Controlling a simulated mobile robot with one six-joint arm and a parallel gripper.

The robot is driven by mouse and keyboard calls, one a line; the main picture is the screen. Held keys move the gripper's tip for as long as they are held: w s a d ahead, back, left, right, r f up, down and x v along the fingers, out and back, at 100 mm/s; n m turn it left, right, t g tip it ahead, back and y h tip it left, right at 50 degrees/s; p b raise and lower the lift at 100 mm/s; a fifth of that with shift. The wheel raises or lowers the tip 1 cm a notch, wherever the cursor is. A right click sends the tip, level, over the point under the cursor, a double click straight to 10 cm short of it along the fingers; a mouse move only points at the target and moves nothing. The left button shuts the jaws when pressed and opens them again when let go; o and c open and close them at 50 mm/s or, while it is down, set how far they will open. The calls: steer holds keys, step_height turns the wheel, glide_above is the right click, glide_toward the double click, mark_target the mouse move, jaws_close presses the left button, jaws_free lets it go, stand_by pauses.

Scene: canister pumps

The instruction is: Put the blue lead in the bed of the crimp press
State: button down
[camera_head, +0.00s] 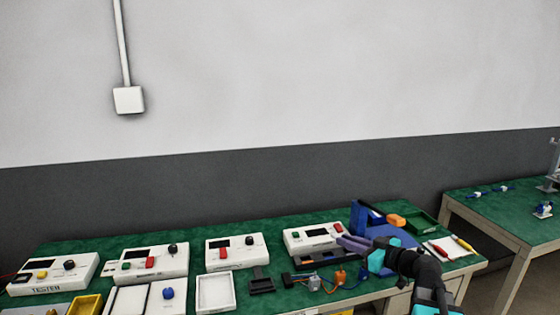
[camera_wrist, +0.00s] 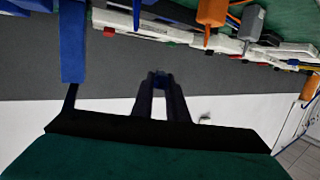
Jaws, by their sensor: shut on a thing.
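My gripper (camera_head: 342,241) reaches in from the right over the green bench, its fingers pointing left near the front of a white tester box. A blue upright frame with an orange handle (camera_head: 396,220), which seems to be the crimp press (camera_head: 357,216), stands behind and right of the fingertips. Its bed cannot be made out, partly behind my arm.
White tester boxes (camera_head: 157,262) line the bench to the left. A white tray (camera_head: 215,292) and loose orange and blue parts (camera_head: 338,277) lie at the front. Another bench (camera_head: 525,220) stands far right.

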steer(key=w+a+r+m+t+h+p, duration=0.25)
steer(key=w+a+h, duration=0.2)
steer(key=a, duration=0.45)
steer(key=w+d+r+m+t+h, duration=0.1)
steer(key=d+r+m+h, duration=0.3)
steer(key=r, duration=0.3)
steer(key=shift+w+d+r+m+h, duration=0.4)
steer(key=shift+m+h, duration=0.25)
steer(key=shift+h, duration=0.1)
steer(key=shift+a+f, duration=0.1)
stand_by(0.5)
